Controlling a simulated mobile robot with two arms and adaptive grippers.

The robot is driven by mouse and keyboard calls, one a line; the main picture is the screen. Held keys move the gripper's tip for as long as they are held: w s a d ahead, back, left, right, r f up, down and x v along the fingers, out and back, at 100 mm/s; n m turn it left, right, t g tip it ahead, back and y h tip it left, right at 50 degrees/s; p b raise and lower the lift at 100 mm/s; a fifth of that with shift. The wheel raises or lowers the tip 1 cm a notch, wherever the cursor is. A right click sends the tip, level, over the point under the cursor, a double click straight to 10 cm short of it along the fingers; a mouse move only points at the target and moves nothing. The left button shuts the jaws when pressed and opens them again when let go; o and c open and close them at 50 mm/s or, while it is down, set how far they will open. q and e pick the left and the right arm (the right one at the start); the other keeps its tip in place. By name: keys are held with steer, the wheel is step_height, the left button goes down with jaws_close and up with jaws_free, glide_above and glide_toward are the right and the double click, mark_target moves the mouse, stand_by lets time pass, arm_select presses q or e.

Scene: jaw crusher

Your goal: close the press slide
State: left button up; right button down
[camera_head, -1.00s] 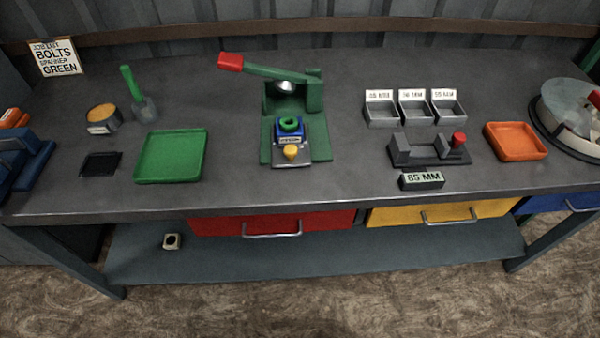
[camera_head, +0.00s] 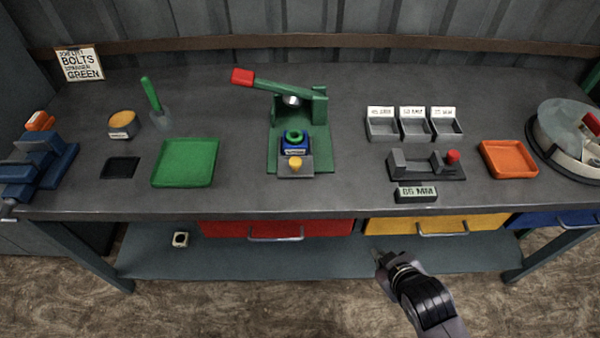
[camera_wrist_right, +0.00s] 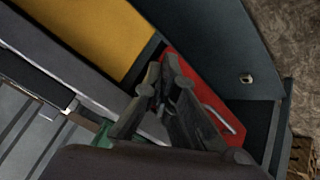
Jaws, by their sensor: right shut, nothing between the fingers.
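The green press (camera_head: 318,140) stands on the bench in the middle of the head view. Its lever with a red handle (camera_head: 242,76) is raised to the left. The press slide (camera_head: 296,166), a grey plate with a yellow knob (camera_head: 295,163), sticks out at the front of the press base. A blue block with a green ring (camera_head: 295,138) sits at the slide's back, under the ram. My right gripper (camera_head: 380,257) is shut and empty, in front of the bench and well below the press; its fingers also show in the right wrist view (camera_wrist_right: 165,85). My left gripper is not in view.
A green tray (camera_head: 185,163) lies left of the press. Grey bins (camera_head: 415,125), a grey gauge block with a red knob (camera_head: 425,166) and an orange tray (camera_head: 508,160) are to the right. Red (camera_head: 275,228) and yellow (camera_head: 436,225) drawers are under the bench's front edge.

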steer(key=w+a+r+n+t+y, duration=0.5)
steer(key=a+r+n+y, duration=0.6)
steer(key=n, duration=0.9)
steer(key=shift+y, duration=0.7)
steer(key=p+x, duration=0.1)
steer(key=x, duration=0.2)
steer(key=f+p+x, duration=0.1)
steer(key=x, duration=0.3)
steer(key=p+x, duration=0.1)
steer(key=x, duration=0.2)
steer(key=shift+a+f, duration=0.15)
steer(key=shift+a, duration=0.2)
steer(key=w, duration=0.2)
steer(key=shift+w+f+p, duration=0.1)
steer(key=shift+w+p, duration=0.2)
steer(key=shift+w+d, duration=0.1)
steer(key=shift+w, duration=0.2)
steer(key=shift+w+f, duration=0.1)
steer(key=shift+w, duration=0.2)
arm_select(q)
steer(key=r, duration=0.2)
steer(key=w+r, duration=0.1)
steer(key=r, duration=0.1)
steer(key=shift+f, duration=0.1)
arm_select(e)
steer(key=shift+w, duration=0.1)
